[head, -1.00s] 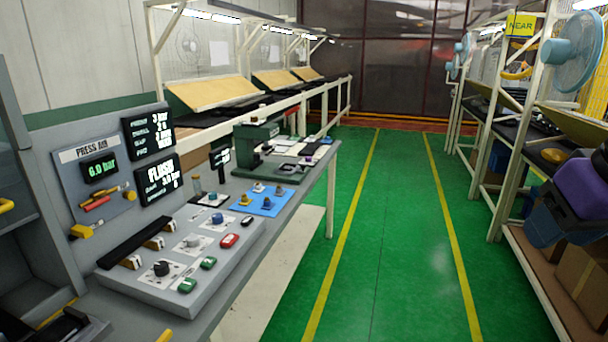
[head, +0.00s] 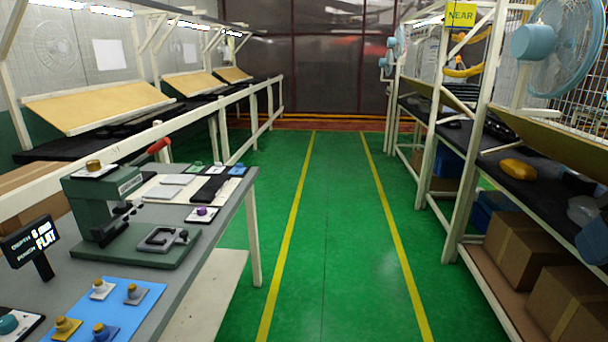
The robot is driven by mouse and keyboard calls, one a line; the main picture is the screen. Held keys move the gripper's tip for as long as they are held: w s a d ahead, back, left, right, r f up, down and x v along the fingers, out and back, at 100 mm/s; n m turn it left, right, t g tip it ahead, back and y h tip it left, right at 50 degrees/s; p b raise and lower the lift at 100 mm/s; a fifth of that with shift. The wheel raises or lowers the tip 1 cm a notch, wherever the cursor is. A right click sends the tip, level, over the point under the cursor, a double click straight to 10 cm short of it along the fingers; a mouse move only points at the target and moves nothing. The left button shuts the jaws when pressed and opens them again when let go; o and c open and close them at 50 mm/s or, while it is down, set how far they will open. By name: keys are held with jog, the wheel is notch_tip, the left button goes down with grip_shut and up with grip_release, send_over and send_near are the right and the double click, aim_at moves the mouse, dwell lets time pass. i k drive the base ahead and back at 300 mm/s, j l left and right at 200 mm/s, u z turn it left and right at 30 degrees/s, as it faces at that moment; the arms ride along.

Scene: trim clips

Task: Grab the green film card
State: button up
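A row of small white cards lies at the far end of the grey workbench (head: 215,215). The one at the left of the row looks like the green film card (head: 195,168), with a small green patch on it. Beside it is another card (head: 216,168) with a dark patch, and a card with a blue patch (head: 237,170) is at the right. They are small at this distance, so the colours are not fully certain. My gripper is not in view.
A green press (head: 115,205) with a red lever stands on the bench. In front are a blue mat (head: 130,312) with several small parts and a black display sign (head: 30,242). The green aisle floor (head: 320,240) is clear; shelves with boxes line the right.

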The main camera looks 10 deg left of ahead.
aim_at(199, 167)
jog(key=i, duration=3.5)
jog(key=i+u, duration=0.25)
jog(key=i, duration=0.3)
jog(key=i+l+u, duration=0.25)
jog(key=i, duration=0.25)
jog(key=i+u, duration=0.15)
jog(key=u, duration=0.3)
jog(key=i+u, duration=0.15)
jog(key=u, duration=0.25)
jog(key=i+u, duration=0.15)
jog(key=u, duration=0.3)
jog(key=i+l+u, duration=0.1)
jog(key=u, duration=0.3)
jog(key=i+u, duration=0.2)
jog(key=u, duration=0.2)
jog(key=i+l+u, duration=0.2)
jog(key=u, duration=0.2)
jog(key=i+l+u, duration=0.15)
jog(key=u, duration=0.25)
